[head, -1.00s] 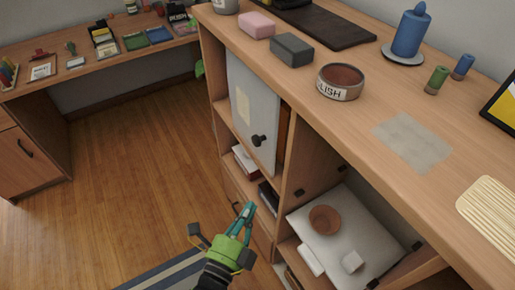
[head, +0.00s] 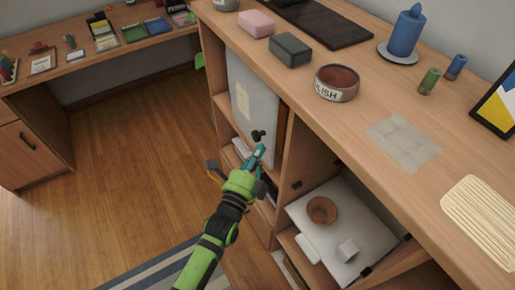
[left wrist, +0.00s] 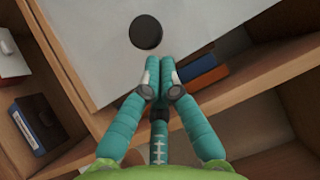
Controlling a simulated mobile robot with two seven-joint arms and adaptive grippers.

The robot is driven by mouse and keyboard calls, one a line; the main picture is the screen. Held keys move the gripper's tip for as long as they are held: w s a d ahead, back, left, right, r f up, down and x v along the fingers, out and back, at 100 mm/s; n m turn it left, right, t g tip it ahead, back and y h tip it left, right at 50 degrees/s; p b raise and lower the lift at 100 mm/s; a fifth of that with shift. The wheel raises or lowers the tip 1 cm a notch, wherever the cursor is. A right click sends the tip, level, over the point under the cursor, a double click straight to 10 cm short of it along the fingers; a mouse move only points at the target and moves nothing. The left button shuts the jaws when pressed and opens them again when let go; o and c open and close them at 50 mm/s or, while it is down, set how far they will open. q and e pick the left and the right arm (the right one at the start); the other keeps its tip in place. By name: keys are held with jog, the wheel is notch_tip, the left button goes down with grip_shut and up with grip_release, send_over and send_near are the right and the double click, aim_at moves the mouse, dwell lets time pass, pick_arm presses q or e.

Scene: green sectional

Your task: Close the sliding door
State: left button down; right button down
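The sliding door is a grey panel (head: 246,92) with a pale square patch, set in the left bay of the wooden cabinet. It also shows in the left wrist view (left wrist: 100,45). Its round black knob (head: 257,135) is near the panel's lower right; in the left wrist view the knob (left wrist: 145,31) is just beyond the fingertips and slightly left. My left gripper (head: 259,152) is just below the knob in the head view. In the left wrist view its teal fingers (left wrist: 160,65) are together with nothing between them. Contact with the door cannot be told. My right gripper is out of view.
A vertical divider (head: 295,165) separates the bays. The cabinet top holds a dish (head: 336,84) and blocks. The wooden floor (head: 130,150) at left is clear.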

pick_arm(q)
jog(key=shift+w, duration=0.15)
jog(key=b, duration=0.7)
send_near(245, 110)
jog(key=w+a, duration=0.2)
jog(key=w, duration=0.6)
jog(key=shift+w+a+r, duration=0.15)
jog(key=shift+w+r, duration=0.35)
jog(key=shift+r, duration=0.05)
jog(key=shift+f, duration=0.1)
